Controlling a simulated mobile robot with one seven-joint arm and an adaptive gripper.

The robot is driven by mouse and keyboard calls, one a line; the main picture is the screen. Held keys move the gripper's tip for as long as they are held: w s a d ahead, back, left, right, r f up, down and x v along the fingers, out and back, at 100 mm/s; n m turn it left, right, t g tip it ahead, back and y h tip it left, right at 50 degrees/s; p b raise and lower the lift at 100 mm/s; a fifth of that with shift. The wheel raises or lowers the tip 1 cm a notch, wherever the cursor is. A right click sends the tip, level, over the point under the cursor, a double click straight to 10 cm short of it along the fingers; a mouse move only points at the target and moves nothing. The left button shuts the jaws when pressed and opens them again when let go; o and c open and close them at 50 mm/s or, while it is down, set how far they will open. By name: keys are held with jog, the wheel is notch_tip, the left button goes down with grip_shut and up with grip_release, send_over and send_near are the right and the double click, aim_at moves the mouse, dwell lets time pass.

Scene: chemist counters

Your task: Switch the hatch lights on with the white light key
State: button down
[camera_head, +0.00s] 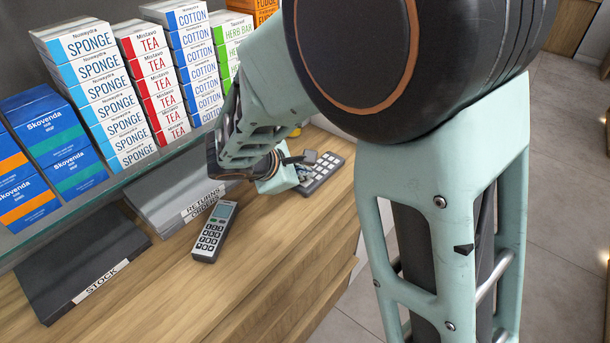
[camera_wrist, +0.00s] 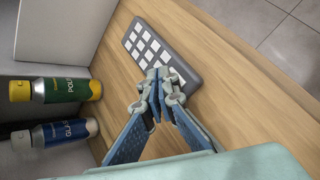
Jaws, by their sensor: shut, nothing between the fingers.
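A dark grey panel with several white keys (camera_head: 326,172) lies on the wooden counter, partly behind my arm and gripper. In the wrist view the panel (camera_wrist: 186,68) lies just beyond my fingertips, its rows of pale keys facing up. I cannot tell which key is the white light key, as no labels are readable. My gripper (camera_wrist: 162,88) is shut and empty, its fingertips over the near end of the panel and hiding some of it. I cannot tell whether they touch a key. In the head view my gripper (camera_head: 300,170) is small and partly hidden.
Boxes (camera_head: 95,90) stand on a glass shelf above. The counter front (camera_head: 310,265) is bare.

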aim_at(304, 183)
dwell(0.4)
jog(key=shift+r+p, duration=0.3)
jog(key=shift+r, duration=0.25)
notch_tip(304, 183, up, 6)
jog(key=p, duration=0.4)
dwell(0.4)
